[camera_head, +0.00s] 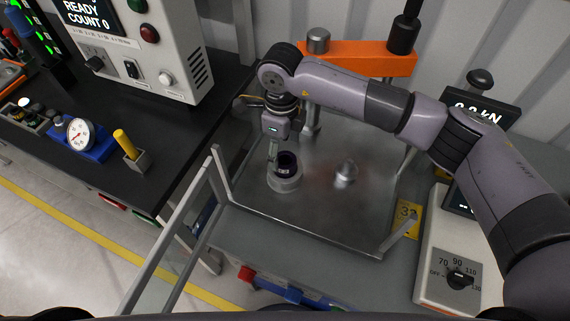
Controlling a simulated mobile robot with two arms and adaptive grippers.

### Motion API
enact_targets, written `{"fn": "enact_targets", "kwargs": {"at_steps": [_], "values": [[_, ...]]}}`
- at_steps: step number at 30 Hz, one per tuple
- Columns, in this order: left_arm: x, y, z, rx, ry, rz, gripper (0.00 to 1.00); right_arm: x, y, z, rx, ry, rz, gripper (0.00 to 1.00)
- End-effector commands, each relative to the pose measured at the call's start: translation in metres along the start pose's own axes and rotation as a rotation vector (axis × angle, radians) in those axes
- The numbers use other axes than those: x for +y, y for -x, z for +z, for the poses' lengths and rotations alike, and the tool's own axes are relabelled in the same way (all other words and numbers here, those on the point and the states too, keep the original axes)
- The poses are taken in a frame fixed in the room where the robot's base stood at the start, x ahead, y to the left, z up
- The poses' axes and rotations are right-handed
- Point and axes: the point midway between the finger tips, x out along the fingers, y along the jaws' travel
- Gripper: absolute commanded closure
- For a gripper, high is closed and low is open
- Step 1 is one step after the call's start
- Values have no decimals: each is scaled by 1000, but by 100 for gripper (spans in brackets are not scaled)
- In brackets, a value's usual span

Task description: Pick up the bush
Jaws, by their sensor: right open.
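A dark, short cylindrical piece with a pale mark, which looks like the bush (288,167), sits in a round grey metal holder (284,184) on the metal plate. My right gripper (273,158) points down at the holder's left rear side, with its fingers close beside the dark piece. It is open, and I cannot tell whether a finger touches the piece. The fingers are small and partly merge with the holder. My left gripper is not in view.
A shiny metal part (345,174) stands on the plate (310,222) to the right. An orange press frame (358,60) rises behind. A clear guard with a metal frame (172,245) is at the front left. A black bench (60,175) holds a dial gauge (81,134).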

Motion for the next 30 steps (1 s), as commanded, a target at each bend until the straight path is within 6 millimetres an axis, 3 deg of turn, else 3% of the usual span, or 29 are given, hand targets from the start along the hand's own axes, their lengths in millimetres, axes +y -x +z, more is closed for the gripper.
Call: {"fn": "enact_targets", "kwargs": {"at_steps": [8, 16, 30], "values": [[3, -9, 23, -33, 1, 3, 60, 1, -43, -8, 2, 0, 2, 31], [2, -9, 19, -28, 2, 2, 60, 1, -45, -8, 1, 0, 1, 31], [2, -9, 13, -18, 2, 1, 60, 1, -44, -8, 1, 0, 1, 63]]}}
